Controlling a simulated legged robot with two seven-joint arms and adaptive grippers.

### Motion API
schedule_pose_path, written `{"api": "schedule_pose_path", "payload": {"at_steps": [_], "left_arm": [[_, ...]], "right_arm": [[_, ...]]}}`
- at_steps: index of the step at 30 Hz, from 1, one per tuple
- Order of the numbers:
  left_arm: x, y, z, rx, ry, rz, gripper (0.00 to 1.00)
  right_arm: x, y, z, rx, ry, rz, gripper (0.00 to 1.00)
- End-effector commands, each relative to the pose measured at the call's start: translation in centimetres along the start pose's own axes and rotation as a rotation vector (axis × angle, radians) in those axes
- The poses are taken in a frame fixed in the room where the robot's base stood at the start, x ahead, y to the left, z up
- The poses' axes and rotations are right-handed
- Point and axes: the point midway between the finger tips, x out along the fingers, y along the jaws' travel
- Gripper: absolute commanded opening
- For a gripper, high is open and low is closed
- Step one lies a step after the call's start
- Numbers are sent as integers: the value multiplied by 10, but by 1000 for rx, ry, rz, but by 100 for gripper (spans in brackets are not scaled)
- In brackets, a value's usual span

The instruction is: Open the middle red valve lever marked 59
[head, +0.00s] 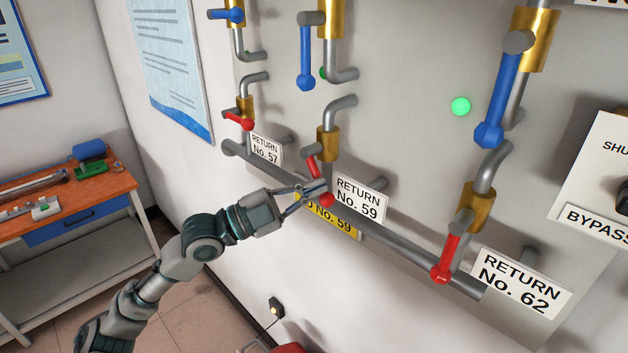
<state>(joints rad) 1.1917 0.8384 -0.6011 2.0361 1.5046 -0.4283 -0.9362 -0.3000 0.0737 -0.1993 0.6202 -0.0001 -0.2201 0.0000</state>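The middle red lever (313,167) hangs down from the brass valve body (327,143), tilted a little to the right, with a red knob (327,200) at its lower end. The white sign "RETURN No. 59" (358,199) is just right of it. My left gripper (318,190) reaches in from the lower left, and its fingertips are at the lever just above the knob. The fingers overlap the lever in this view, so I cannot tell whether they are closed on it. My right gripper is not in view.
A red lever by No. 57 (239,121) is to the left, and another by No. 62 (444,258) hangs to the right. A yellow sign (345,228) is below my gripper. Blue levers (306,60) are above. An orange-topped workbench (110,185) stands at left.

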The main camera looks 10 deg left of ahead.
Motion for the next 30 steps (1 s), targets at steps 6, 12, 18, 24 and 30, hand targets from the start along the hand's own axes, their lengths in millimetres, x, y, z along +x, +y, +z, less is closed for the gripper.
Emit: {"api": "schedule_pose_path", "payload": {"at_steps": [6,12,18,24,30], "left_arm": [[-5,4,10,171,-1,102,0],[-9,4,18,321,1,192,0],[-14,1,24,438,1,258,0],[-16,0,28,441,1,261,0],[-18,-1,29,442,-1,260,0]], "right_arm": [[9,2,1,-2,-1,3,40],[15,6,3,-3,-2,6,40],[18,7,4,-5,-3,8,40],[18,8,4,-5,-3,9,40],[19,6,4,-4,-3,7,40]]}}
